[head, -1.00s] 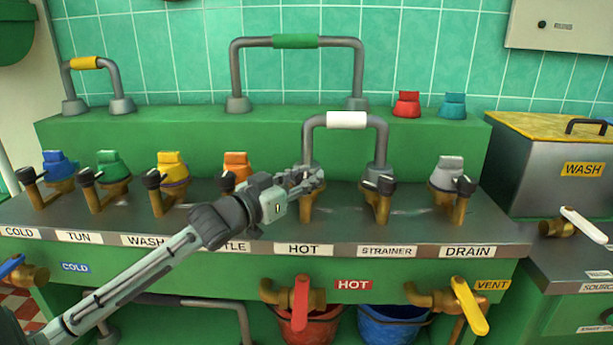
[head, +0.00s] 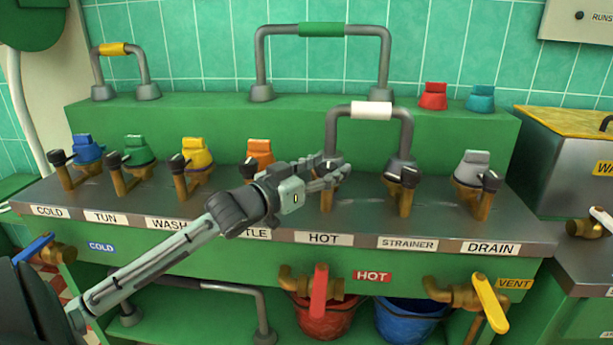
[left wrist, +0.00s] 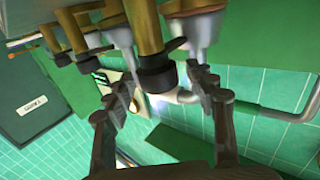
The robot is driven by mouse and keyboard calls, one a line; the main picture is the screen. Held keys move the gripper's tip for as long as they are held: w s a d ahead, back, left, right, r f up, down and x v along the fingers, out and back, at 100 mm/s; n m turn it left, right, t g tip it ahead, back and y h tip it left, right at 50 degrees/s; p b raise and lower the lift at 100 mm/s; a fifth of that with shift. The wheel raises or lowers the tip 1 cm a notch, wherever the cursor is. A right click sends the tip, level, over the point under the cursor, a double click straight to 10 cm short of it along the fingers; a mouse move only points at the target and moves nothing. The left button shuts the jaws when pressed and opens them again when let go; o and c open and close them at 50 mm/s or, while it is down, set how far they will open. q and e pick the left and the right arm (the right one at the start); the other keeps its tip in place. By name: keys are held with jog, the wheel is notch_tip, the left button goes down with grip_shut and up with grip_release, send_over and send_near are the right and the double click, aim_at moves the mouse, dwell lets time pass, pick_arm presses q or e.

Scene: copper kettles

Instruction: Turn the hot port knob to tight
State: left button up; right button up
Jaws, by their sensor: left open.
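The hot port is a brass upright (head: 326,201) behind the HOT label (head: 323,239), with one end of a grey pipe with a white grip (head: 371,111) above it. My left gripper (head: 333,168) is at the top of this upright and covers the knob in the head view. In the left wrist view, my left gripper (left wrist: 156,84) is open, with a finger on each side of a black knob (left wrist: 155,78) on a brass post. I cannot tell whether either finger touches the knob. My right gripper is not in view.
The strainer port (head: 404,180) stands right of the hot port and the orange-capped kettle port (head: 259,152) left. A red-handled valve (head: 319,290) is on the panel below. A pipe with a green grip (head: 322,30) stands behind. A metal wash tank (head: 565,140) is at the right.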

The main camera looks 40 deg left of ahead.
pick_arm(q)
jog(key=s+a, duration=0.1)
jog(key=s, duration=1)
jog(key=shift+a, duration=0.1)
